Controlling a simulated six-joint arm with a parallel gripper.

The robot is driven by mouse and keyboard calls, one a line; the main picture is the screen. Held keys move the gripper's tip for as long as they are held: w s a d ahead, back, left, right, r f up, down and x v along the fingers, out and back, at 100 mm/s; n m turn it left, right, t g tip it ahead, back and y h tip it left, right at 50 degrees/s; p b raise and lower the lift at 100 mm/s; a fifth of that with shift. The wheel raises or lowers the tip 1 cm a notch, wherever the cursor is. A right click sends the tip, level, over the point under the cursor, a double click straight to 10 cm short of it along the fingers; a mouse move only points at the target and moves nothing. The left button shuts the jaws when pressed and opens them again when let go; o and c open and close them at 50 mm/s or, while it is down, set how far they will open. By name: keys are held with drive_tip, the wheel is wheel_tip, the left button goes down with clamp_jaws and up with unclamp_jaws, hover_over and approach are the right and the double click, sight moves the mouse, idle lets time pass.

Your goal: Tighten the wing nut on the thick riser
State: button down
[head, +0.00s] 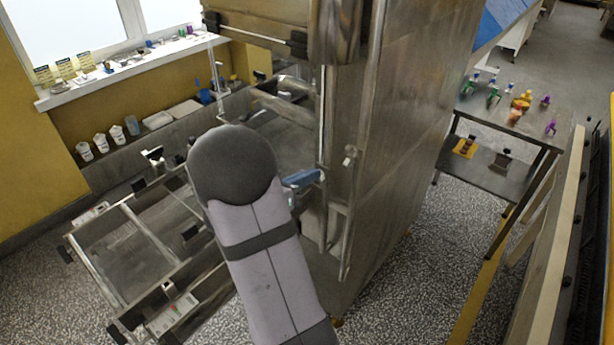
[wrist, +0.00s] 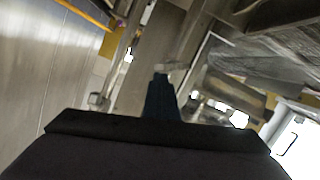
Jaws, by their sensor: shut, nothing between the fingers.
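My gripper (wrist: 161,80) shows in the wrist view as dark, narrow fingers closed together, with nothing between them. A small pale metal piece (wrist: 174,66) appears just beyond the fingertips; I cannot tell whether it is the wing nut or whether they touch. In the head view my arm covers the middle, and a small blue part shows at its right edge, beside the steel machine (head: 405,120). An upright steel bar (head: 325,150) stands at the machine's open side. I cannot make out the wing nut or tell which upright is the thick riser.
A steel frame (head: 122,275) with rails extends at lower left. White cups (head: 101,143) stand on a ledge near the wall. A metal table (head: 540,120) with coloured bottles is at right. Speckled floor lies open between the machine and that table.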

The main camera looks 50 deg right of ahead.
drive_tip(key=shift+s+f+m, duration=0.5)
drive_tip(key=shift+s+m, duration=0.05)
drive_tip(key=shift+m, duration=0.35)
drive_tip(key=shift+s+f, duration=0.1)
drive_tip(key=shift+r, duration=0.2)
idle(0.3)
drive_tip(key=a+r+p, duration=0.1)
drive_tip(key=a+r, duration=0.5)
drive_tip(key=a, duration=0.3)
drive_tip(key=shift+a+r, duration=0.25)
drive_tip(key=shift+a, duration=0.15)
drive_tip(key=shift+t, duration=0.4)
